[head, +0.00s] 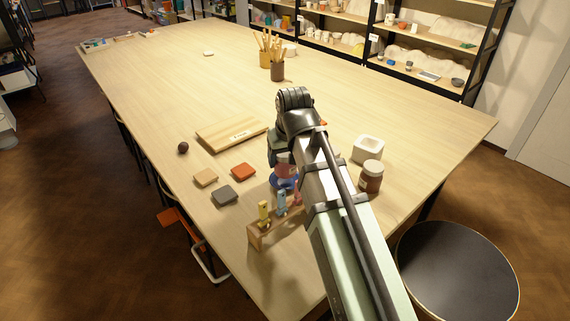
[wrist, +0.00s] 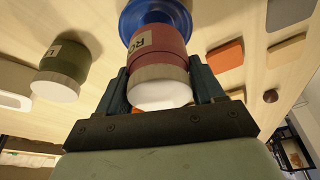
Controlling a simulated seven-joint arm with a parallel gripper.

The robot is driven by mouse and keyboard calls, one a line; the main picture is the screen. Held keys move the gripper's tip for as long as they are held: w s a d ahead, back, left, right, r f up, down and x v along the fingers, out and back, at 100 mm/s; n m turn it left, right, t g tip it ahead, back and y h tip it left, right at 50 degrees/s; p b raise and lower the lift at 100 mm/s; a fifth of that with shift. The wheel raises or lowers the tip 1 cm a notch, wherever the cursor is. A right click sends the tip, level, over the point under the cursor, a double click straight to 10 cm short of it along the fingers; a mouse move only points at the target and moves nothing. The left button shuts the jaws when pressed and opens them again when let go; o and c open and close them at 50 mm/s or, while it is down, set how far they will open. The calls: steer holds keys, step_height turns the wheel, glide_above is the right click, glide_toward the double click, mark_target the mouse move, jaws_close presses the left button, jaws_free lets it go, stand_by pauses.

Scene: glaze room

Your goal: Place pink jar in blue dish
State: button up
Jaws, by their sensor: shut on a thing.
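My gripper (wrist: 160,72) is shut on the pink jar (wrist: 158,47), one dark finger on each side. The jar has a pale lid and a partly turned label. In the head view, the pink jar (head: 283,160) is partly hidden by my arm. The blue dish (wrist: 150,14) shows just beyond the jar's base in the wrist view. In the head view, the blue dish (head: 279,182) lies under the jar, partly covered by my arm. I cannot tell whether the jar touches the dish.
A labelled jar with a pale lid (head: 371,177) and a white square container (head: 368,144) stand right of my arm. A wooden rack with small coloured pieces (head: 256,237) is in front. Orange (head: 243,171), grey (head: 224,196) and tan (head: 205,177) tiles and a wooden board (head: 225,137) lie left.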

mark_target(285, 166)
steer(key=shift+f, duration=1.3)
steer(key=shift+f, duration=0.5)
steer(key=o, duration=1.2)
steer(key=shift+r, duration=0.1)
steer(key=shift+r, duration=0.6)
steer(key=v, duration=1.1)
steer(key=shift+s+d+r, duration=0.15)
steer(key=shift+r, duration=0.15)
